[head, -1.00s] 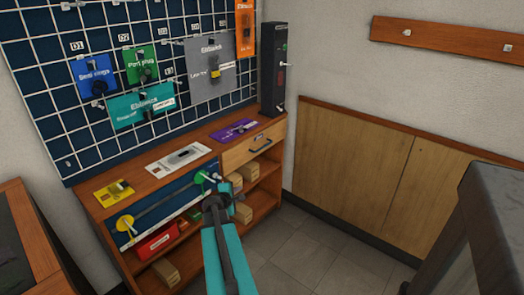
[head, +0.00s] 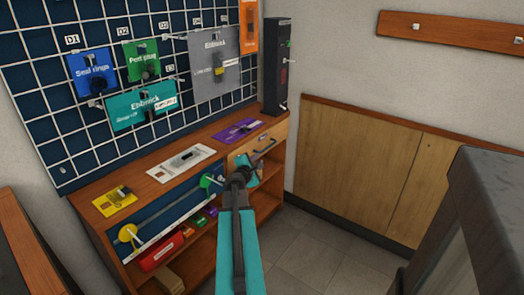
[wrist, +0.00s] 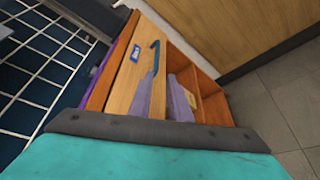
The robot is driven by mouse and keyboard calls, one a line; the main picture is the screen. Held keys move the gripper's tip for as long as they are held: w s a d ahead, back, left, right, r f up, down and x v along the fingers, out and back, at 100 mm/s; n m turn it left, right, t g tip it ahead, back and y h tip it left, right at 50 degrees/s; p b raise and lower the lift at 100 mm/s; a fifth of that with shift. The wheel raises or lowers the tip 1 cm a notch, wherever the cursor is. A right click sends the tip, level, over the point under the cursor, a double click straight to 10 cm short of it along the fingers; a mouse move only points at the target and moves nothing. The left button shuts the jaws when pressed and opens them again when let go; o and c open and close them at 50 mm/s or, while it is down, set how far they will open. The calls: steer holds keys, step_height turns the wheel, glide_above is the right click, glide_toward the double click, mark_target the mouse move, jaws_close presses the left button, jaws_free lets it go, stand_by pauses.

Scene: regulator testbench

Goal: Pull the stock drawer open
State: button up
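The stock drawer (head: 281,131) is the light wooden front at the right end of the bench, just under its top. It looks shut. Its blue bar handle shows in the head view (head: 265,146) and in the wrist view (wrist: 154,57), where the drawer front (wrist: 125,82) carries a small blue label. My gripper (head: 260,159) is in front of the drawer, just below the handle in the head view, and hides part of the front.
The wooden bench (head: 160,187) holds yellow, white and purple cards on top. A blue panel with a yellow and a green knob is left of my gripper. Open shelves lie below. A black tower (head: 275,70) stands at the bench's right end. The floor (head: 310,245) is clear.

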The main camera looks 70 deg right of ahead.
mark_target(266, 148)
steer(key=shift+d+r, duration=0.3)
steer(key=shift+r, duration=0.1)
steer(key=shift+d, duration=0.1)
steer(key=shift+x, duration=6.85)
jaws_close()
